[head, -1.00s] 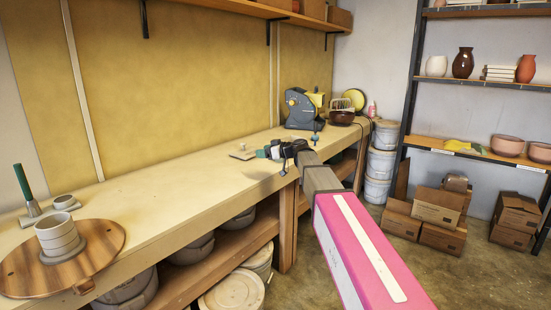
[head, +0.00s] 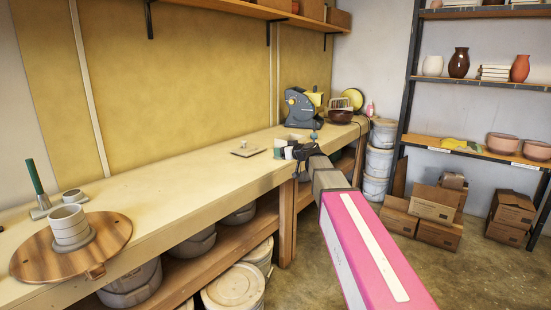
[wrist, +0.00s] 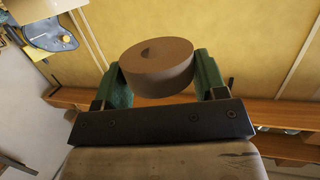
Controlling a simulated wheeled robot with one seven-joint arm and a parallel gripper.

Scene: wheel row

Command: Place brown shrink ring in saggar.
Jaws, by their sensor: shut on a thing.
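A brown shrink ring (wrist: 158,72), a thick disc with a small dark hollow in its face, is held between the green fingers of my gripper (wrist: 160,82) in the wrist view. In the head view my gripper (head: 287,149) is over the bench's front edge, around the middle; the ring is too small to make out there. I cannot tell for sure which thing is the saggar.
The bench (head: 180,185) is largely clear in the middle. A grey and yellow machine (head: 300,108) and a brown bowl (head: 341,115) stand beyond. A green-handled tool (head: 36,184) stands at left. Lidded buckets (head: 232,290) sit below.

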